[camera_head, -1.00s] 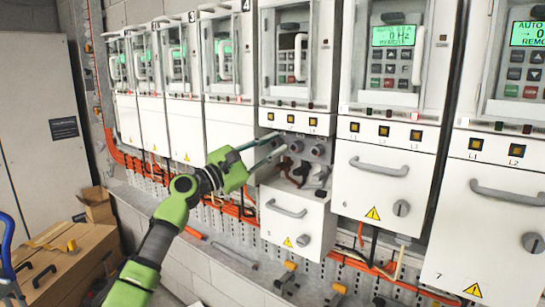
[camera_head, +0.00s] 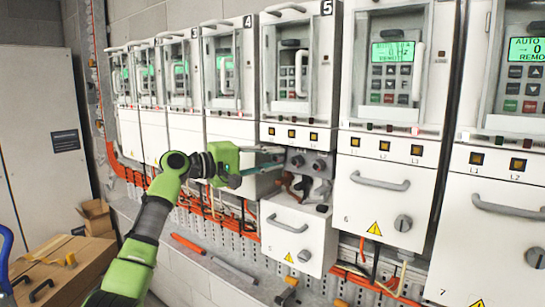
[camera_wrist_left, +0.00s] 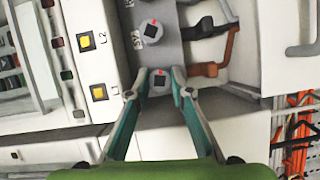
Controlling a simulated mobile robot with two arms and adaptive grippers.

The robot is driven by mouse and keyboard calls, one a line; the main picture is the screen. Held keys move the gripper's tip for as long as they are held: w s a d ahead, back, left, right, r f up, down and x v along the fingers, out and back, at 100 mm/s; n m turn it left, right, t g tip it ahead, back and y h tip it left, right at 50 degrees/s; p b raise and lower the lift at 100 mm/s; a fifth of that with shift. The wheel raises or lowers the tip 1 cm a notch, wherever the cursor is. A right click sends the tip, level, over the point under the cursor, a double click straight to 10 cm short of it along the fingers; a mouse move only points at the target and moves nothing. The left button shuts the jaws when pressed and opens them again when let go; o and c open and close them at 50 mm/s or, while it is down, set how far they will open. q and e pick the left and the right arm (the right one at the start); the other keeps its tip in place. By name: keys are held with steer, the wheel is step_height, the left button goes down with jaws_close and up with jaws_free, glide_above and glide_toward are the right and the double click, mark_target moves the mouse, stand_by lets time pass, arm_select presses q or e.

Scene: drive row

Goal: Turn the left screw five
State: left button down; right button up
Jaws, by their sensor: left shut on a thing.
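Cabinet five (camera_head: 298,243) has its lower cover tilted out, showing a row of round grey screws. My left gripper (camera_head: 281,158) reaches in from the left, its fingertips at the left screw. In the left wrist view, the fingers (camera_wrist_left: 159,86) are shut around the left screw (camera_wrist_left: 160,80), one on each side. This screw has a dark square centre and a red mark at its upper edge. The middle screw (camera_wrist_left: 152,32) shows just above it, also red-marked. In the head view, the middle screw (camera_head: 297,161) and right screw (camera_head: 318,166) are clear of the gripper. My right gripper is out of view.
Brown and black cable lugs (camera_head: 289,182) lie just below the screws. The tilted cover has a grey handle (camera_head: 287,224). Closed cabinets stand either side, with cabinet six (camera_head: 372,205) at the right. Orange cables (camera_head: 215,211) run along the wall below.

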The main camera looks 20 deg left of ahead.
arm_select(q)
steer(key=shift+m+g+y+p, duration=0.3)
steer(key=shift+m, duration=0.4)
steer(key=shift+f, duration=0.1)
steer(key=c, duration=2.1)
jaws_free()
steer(key=v, duration=1.2)
